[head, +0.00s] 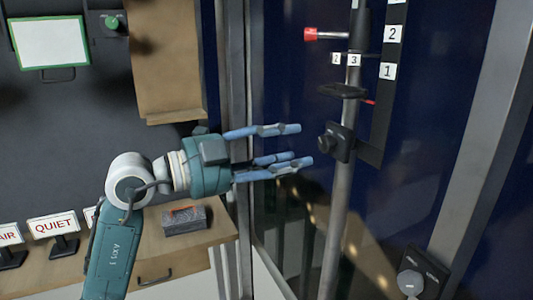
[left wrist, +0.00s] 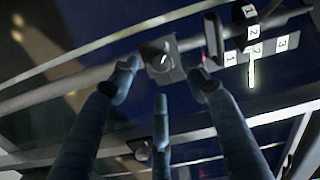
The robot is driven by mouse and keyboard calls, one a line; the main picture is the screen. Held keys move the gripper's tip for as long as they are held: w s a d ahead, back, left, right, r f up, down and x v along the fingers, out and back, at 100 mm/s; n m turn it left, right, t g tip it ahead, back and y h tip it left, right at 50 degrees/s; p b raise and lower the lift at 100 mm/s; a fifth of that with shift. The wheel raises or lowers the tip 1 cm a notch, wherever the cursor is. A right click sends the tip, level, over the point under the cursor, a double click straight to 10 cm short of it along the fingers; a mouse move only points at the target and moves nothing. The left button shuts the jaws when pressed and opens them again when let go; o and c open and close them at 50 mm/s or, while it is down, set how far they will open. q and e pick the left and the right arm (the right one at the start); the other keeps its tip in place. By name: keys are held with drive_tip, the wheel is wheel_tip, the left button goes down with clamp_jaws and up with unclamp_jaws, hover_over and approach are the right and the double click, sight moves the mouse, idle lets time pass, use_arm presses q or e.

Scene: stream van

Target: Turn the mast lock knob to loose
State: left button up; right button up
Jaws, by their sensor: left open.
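The mast lock knob (head: 326,143) is a dark round knob on a black clamp block on the upright grey mast (head: 338,215). It also shows in the left wrist view (left wrist: 157,54), with a short white mark on its face. My left gripper (head: 300,145) is open and empty, just left of the knob, its blue fingers pointing right towards it. In the left wrist view the spread fingertips (left wrist: 160,82) frame the knob's block; I cannot tell whether any touches it. My right gripper is not in view.
A black strip (head: 382,110) with number plates stands right of the mast. A red-tipped lever (head: 325,35) is above. A grey round knob (head: 410,283) sits on a labelled plate at lower right. A wooden desk (head: 170,240) with signs is at left.

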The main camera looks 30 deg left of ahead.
use_arm(q)
drive_tip(key=v, duration=0.5)
drive_tip(key=shift+s, duration=0.1)
idle(0.3)
